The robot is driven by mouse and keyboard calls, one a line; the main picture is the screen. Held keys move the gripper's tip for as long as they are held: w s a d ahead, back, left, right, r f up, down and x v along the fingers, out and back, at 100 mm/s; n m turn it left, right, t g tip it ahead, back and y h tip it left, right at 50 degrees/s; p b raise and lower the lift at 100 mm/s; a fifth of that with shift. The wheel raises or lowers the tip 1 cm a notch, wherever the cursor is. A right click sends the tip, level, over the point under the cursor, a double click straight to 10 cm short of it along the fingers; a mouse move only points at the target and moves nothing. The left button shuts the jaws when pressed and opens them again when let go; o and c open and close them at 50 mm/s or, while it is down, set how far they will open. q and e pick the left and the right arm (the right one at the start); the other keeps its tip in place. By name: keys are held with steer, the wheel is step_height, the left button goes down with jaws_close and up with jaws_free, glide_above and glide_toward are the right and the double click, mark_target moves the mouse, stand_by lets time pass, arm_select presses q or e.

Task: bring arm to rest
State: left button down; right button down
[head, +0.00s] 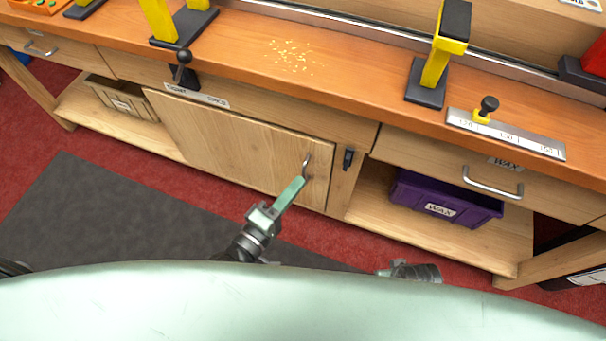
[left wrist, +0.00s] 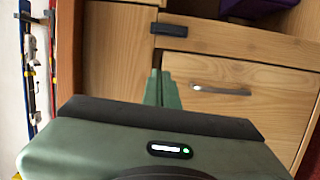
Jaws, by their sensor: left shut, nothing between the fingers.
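My left gripper (head: 296,186) is shut and empty. Its pale green fingers point at the wooden cabinet door (head: 235,145), just below the door's silver handle (head: 306,166). In the left wrist view the closed fingers (left wrist: 163,88) show in the middle, and the silver handle (left wrist: 221,90) lies to their right, apart from them in the picture. I cannot tell how far the fingertips are from the door. The door looks shut or nearly so. A part of my right arm shows at the bottom of the head view, but its fingers are not visible.
A black latch (head: 348,160) sits right of the door. A purple WAX bin (head: 445,199) stands on the open right shelf under a drawer (head: 460,172). The wooden benchtop (head: 350,65) carries yellow-and-black stands and a ruler (head: 506,134). A dark mat (head: 90,215) lies on the red floor.

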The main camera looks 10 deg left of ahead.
arm_select(q)
steer(key=shift+s, duration=0.15)
arm_select(e)
steer(key=shift+w+a, duration=0.1)
steer(key=shift+a, duration=0.05)
stand_by(0.4)
